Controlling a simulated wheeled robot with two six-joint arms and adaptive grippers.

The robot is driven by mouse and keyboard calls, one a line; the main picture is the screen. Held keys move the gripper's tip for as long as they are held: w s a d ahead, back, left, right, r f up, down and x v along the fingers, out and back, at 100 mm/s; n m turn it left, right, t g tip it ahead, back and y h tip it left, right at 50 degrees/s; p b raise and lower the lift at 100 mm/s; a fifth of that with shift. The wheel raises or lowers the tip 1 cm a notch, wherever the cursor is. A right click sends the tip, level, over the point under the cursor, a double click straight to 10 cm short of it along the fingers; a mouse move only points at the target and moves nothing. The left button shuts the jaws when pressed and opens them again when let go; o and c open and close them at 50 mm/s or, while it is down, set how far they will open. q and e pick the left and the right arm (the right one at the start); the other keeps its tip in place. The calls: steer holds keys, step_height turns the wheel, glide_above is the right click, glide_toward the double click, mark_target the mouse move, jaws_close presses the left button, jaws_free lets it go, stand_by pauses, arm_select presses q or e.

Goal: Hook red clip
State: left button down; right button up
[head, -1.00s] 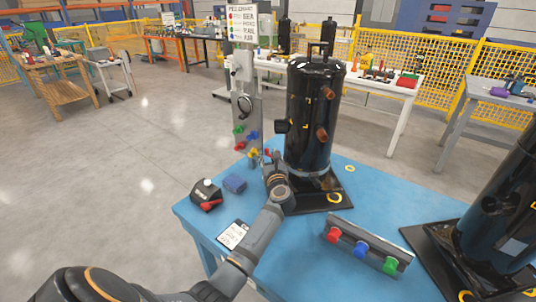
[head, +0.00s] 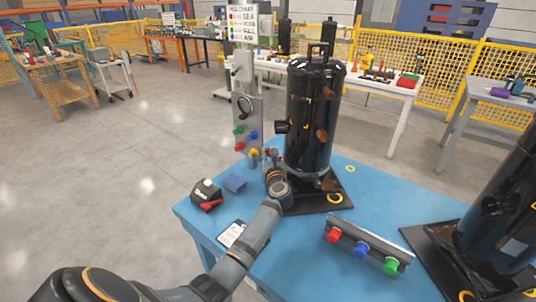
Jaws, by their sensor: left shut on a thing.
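My left gripper (head: 273,156) is beside the lower left side of the black compressor (head: 312,120), just right of the upright grey panel. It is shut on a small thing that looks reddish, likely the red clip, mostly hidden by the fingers. The panel (head: 246,112) carries green, blue, red (head: 240,146) and yellow (head: 254,152) pieces on its lower part. A grey rail (head: 370,240) at the table front bears a red piece (head: 333,236), a blue piece (head: 360,251) and a green piece (head: 390,266). My right gripper is not in view.
A second black compressor (head: 505,210) stands at the right. A colour chart sign (head: 243,24) stands above the panel.

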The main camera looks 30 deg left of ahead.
arm_select(q)
steer(key=shift+w+a+r+m+t+h+p, duration=0.1)
steer(key=shift+w+r+m+t+h+p, duration=0.05)
steer(key=shift+m+t+h+p, duration=0.4)
steer(key=shift+w+a+r+m+t+h+p, duration=0.15)
steer(key=shift+m+t+h+p, duration=0.25)
steer(key=shift+h+p, duration=0.2)
steer(key=shift+w+d+f+m+t+h+p, duration=0.1)
steer(key=shift+w+m+t+h+p, duration=0.3)
steer(key=shift+m+h, duration=0.7)
steer(key=shift+w+f+m+t+h+p, duration=0.1)
steer(key=shift+w+m+t+h+p, duration=0.35)
steer(key=shift+h, duration=1)
steer(key=shift+w+d+m+t+h+p, duration=0.15)
steer(key=shift+m+t+h, duration=0.35)
steer(key=shift+m+h, duration=0.7)
steer(key=shift+w, duration=0.1)
steer(key=c, duration=1.3)
jaws_free()
